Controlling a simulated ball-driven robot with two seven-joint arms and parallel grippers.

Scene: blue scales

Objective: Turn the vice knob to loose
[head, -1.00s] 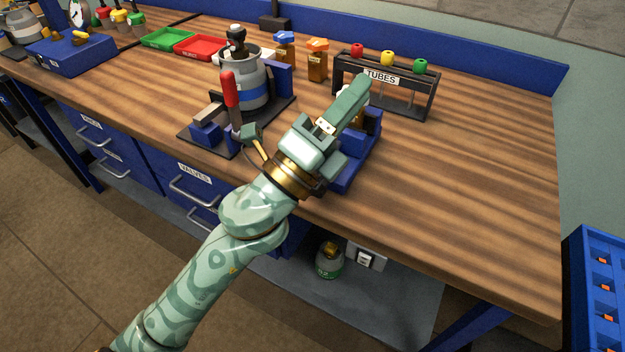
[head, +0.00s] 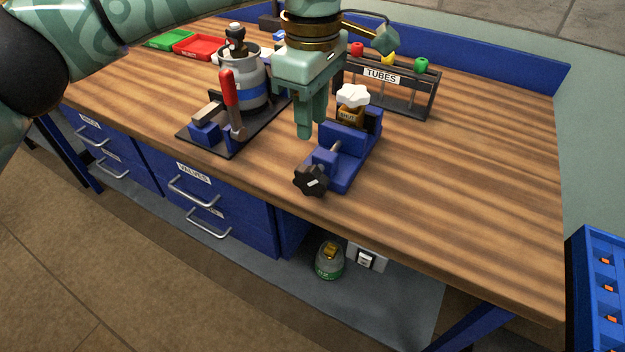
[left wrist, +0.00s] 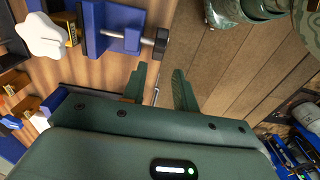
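The blue vice (head: 345,157) stands near the bench's front edge, with its black star-shaped knob (head: 311,180) at the front end of a metal screw. A brown block with a white lobed handle (head: 352,95) sits at its jaws. My left gripper (head: 313,122) points down above and behind the knob, left of the vice, apart from the knob. In the left wrist view the gripper's fingers (left wrist: 160,88) stand apart with nothing between them. There the knob (left wrist: 161,40) lies beyond the fingertips and the vice (left wrist: 118,24) is at the upper left. My right gripper is not seen.
A clamp fixture with a red lever (head: 229,90) and a grey canister (head: 246,85) stands left of the gripper. The TUBES rack (head: 385,88) is behind the vice. The wooden bench top is clear to the right (head: 480,190).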

